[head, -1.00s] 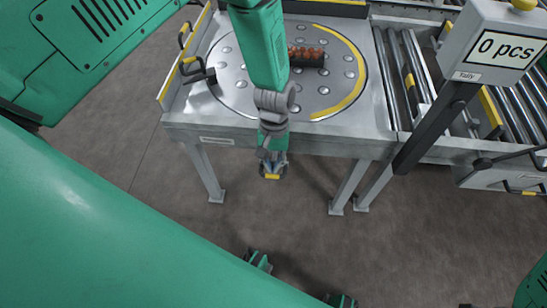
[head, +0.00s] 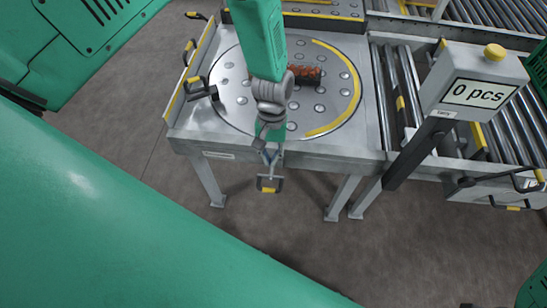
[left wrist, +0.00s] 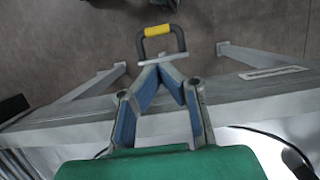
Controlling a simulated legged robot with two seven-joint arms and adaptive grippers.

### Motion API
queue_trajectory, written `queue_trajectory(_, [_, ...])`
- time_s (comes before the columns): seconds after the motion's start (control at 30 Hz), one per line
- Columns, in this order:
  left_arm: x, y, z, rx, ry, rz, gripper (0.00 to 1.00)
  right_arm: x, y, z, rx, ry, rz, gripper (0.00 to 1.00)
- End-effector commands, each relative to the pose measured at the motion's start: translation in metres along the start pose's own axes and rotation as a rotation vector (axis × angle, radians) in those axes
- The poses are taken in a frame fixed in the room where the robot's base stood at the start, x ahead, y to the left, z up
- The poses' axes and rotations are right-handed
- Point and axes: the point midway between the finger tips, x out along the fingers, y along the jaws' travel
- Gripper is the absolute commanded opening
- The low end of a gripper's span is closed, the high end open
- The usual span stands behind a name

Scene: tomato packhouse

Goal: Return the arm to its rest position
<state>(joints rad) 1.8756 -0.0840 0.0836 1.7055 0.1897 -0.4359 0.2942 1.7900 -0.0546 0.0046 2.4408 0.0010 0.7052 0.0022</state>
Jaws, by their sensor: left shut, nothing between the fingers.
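My left arm comes down over the turntable table in the head view. Its gripper (head: 270,157) is at the table's front edge, fingers together and empty. A dark pull handle with a yellow grip (head: 268,187) hangs just beyond the fingertips, below the table edge. In the left wrist view the blue-padded fingers (left wrist: 161,66) meet in a point, close to the handle (left wrist: 159,31) but not around it. Whether the tips touch its lower part I cannot tell. My right gripper is not in view.
A dark crate of tomatoes (head: 307,77) stands on the round turntable (head: 335,105), partly behind my arm. The floor in front is clear.

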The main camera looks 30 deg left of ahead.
Motion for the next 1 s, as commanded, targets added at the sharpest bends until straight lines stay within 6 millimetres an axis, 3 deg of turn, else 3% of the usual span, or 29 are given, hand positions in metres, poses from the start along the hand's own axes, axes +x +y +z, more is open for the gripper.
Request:
queue_trajectory(0.13, [-0.011,-0.002,0.003,-0.001,0.000,0.000,0.00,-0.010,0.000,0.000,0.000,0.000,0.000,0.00])
queue_trajectory(0.73, [-0.008,-0.004,0.004,0.003,0.004,-0.002,0.00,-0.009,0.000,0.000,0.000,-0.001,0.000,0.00])
queue_trajectory(0.87, [0.009,-0.025,0.018,0.038,0.040,-0.020,0.00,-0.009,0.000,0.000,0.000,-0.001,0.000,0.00])
queue_trajectory(1.0, [0.036,-0.068,0.053,0.138,0.128,-0.051,0.00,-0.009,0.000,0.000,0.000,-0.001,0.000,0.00])
